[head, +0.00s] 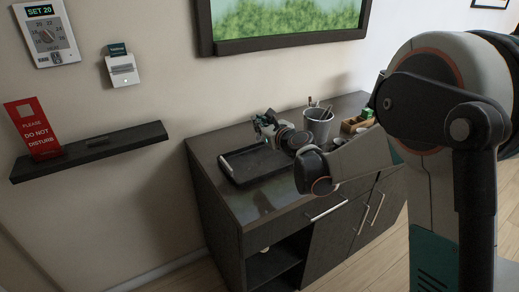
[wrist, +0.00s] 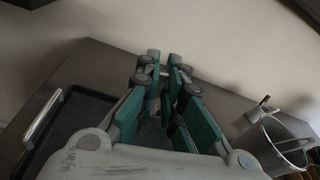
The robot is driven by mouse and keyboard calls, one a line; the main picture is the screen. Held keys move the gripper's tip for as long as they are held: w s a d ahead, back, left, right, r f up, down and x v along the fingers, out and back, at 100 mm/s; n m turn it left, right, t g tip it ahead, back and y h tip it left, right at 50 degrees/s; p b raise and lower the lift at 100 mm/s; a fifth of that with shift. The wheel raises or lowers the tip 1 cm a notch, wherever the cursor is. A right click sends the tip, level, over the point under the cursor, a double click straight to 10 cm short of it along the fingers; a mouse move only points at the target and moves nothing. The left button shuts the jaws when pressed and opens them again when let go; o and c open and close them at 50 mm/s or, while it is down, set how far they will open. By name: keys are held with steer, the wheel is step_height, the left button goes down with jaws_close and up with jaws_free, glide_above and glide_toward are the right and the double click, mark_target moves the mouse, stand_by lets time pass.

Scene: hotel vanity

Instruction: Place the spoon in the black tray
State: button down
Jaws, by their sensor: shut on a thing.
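The black tray (head: 236,169) lies on the left part of the dark vanity top. Its rim and a metal handle also show at left in the wrist view (wrist: 72,128). My gripper (head: 262,122) is above the back edge of the tray in the head view. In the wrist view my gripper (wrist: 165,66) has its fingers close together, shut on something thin. A small pale piece shows at the fingertips, which fits the spoon, but the fingers hide most of it. No spoon shows clearly elsewhere.
A grey cup (head: 319,122) with thin items stands right of my gripper; it also shows in the wrist view (wrist: 272,147). A wooden box (head: 356,123) with green items is farther right. The wall, with a framed picture (head: 290,20), is close behind. A wall shelf (head: 90,150) is at left.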

steer(key=shift+f+b, duration=1.2)
steer(key=shift+f, duration=2.65)
steer(key=shift+f, duration=0.15)
steer(key=c, duration=1.7)
jaws_free()
steer(key=p+v, duration=0.3)
steer(key=v, duration=0.9)
